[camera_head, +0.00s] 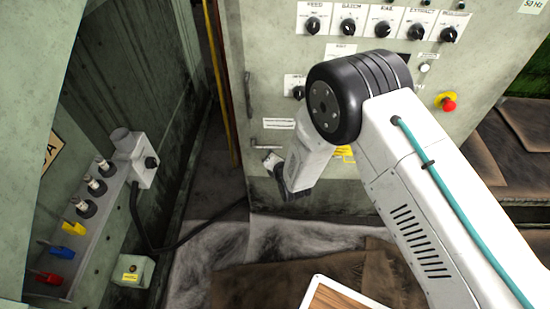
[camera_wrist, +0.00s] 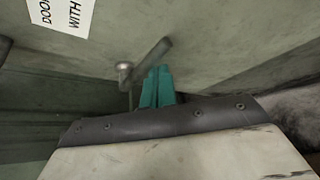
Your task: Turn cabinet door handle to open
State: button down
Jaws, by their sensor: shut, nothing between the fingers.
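The grey cabinet (camera_head: 345,185) stands in the middle of the head view. Its door handle (camera_head: 272,147) shows as a short metal lever beside the door's left edge, below a white label. In the wrist view the handle (camera_wrist: 148,60) has a round pivot at left and a lever slanting up to the right. My gripper's teal fingers (camera_wrist: 158,76) are shut and empty, with their tips right beside the lever's underside. I cannot tell whether they touch it. In the head view the fingers are hidden; the dark end of my wrist is just below the handle.
Knobs (camera_head: 380,28) and a red emergency button (camera_head: 448,104) sit on the cabinet front. At left, a socket box (camera_head: 145,160) with a black cable stands on another green cabinet. A yellow pole (camera_head: 222,90) stands left of the door. Brown sheets (camera_head: 290,285) cover the floor.

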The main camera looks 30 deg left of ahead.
jog(key=shift+w+r, duration=0.2)
jog(key=shift+r, duration=0.35)
jog(key=shift+f, duration=0.15)
notch_tip(320, 180, down, 4)
jog(key=s, duration=0.2)
jog(key=s+d+r, duration=0.4)
jog(key=s, duration=0.3)
jog(key=shift+r, duration=0.35)
jog(key=shift+d, duration=0.1)
